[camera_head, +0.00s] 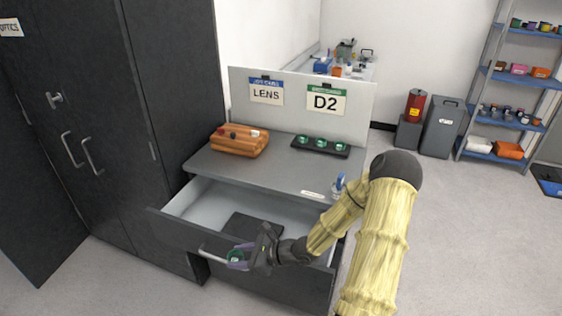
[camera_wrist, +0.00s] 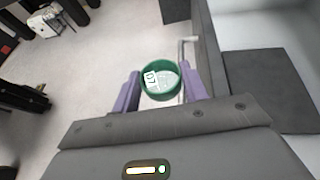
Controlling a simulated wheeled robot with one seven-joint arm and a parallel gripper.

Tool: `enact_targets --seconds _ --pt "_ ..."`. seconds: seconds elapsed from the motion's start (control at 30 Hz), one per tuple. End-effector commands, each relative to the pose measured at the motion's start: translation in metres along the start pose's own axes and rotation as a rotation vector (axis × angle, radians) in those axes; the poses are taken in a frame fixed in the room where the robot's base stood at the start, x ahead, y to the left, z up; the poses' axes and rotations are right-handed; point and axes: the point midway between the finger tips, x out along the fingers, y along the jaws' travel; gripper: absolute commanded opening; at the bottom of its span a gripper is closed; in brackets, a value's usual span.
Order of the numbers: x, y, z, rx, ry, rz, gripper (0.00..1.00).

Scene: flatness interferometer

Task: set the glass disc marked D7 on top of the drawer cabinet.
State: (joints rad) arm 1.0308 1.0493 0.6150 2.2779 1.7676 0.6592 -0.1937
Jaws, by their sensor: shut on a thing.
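The glass disc (camera_wrist: 165,82) has a green rim and a white label that appears to read D7. My gripper (camera_wrist: 160,88) is shut on it, with a purple finger on each side. In the head view the disc (camera_head: 236,257) is small and partly hidden by my gripper (camera_head: 240,256), beside the front handle of the open drawer (camera_head: 182,232). The drawer cabinet's grey top (camera_head: 265,172) lies above and behind my gripper.
On the cabinet top are an orange case (camera_head: 240,140), a black tray (camera_head: 300,143) with green-rimmed discs and a small blue item (camera_head: 340,181). A panel (camera_head: 297,112) with LENS and D2 signs stands behind. The top's middle is clear. A dark mat (camera_head: 250,226) lies in the drawer.

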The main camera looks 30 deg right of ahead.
Motion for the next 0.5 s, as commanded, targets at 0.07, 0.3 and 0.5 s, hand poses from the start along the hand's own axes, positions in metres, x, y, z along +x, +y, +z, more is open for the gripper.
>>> enact_targets --seconds 0.07,0.3,0.5 --pt "0.013 0.012 -0.015 -0.013 -0.002 0.036 0.21" --pt "0.036 0.033 -0.049 -0.040 -0.006 0.095 0.21" --pt "0.050 0.039 -0.075 -0.048 -0.008 0.112 0.21"
